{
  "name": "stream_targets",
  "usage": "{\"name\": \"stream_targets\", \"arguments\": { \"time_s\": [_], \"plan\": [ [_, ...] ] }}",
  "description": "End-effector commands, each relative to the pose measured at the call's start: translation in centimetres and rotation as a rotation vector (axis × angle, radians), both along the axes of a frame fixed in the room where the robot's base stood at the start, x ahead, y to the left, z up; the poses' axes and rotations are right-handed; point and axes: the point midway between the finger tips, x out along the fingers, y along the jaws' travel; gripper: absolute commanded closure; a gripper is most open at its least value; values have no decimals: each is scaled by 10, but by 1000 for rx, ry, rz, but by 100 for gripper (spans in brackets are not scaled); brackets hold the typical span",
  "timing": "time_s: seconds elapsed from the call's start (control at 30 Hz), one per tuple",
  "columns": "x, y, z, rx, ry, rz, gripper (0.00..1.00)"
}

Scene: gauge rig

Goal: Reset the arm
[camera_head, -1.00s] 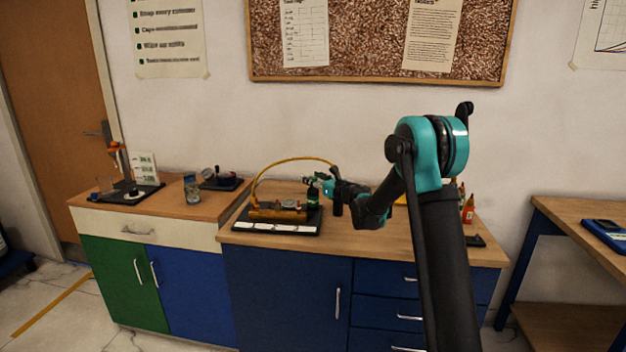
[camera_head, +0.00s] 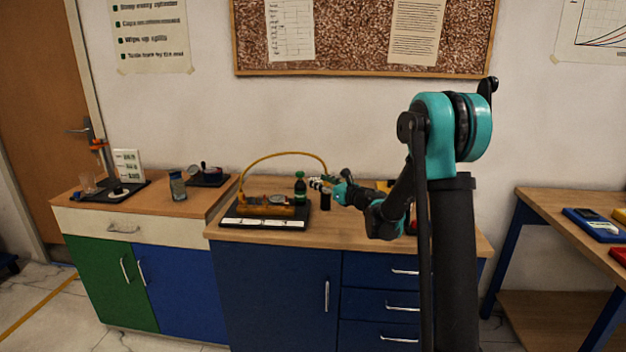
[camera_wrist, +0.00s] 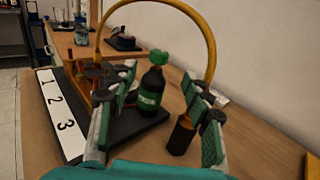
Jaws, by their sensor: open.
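My arm reaches from the right over the blue bench in the head view. My gripper (camera_head: 322,184) is at its end, above the bench top, just right of a dark bottle with a green cap (camera_head: 300,186). In the wrist view my gripper (camera_wrist: 158,112) has its two green-padded fingers wide apart. The bottle (camera_wrist: 152,88) shows in the gap between them, upright on the black board and apart from both fingers. A black cylinder (camera_wrist: 181,135) at the end of the yellow hose stands near the right finger.
The gauge rig's black board (camera_head: 240,217) carries a brass block (camera_head: 262,207). A yellow hose (camera_head: 285,154) arches above it. A numbered white strip (camera_wrist: 58,115) runs along its front. Left are a glass jar (camera_head: 178,186) and black trays. A table with coloured devices (camera_head: 594,225) stands right.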

Motion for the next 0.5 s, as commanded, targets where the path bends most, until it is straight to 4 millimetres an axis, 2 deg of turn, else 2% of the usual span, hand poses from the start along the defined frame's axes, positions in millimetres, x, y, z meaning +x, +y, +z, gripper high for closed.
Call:
{"name": "stream_targets", "arguments": {
  "time_s": [0.37,0.5],
  "plan": [
    [-4,-4,0,0,0,0,50],
    [-4,-14,10,54,27,-41,50]
  ]
}}
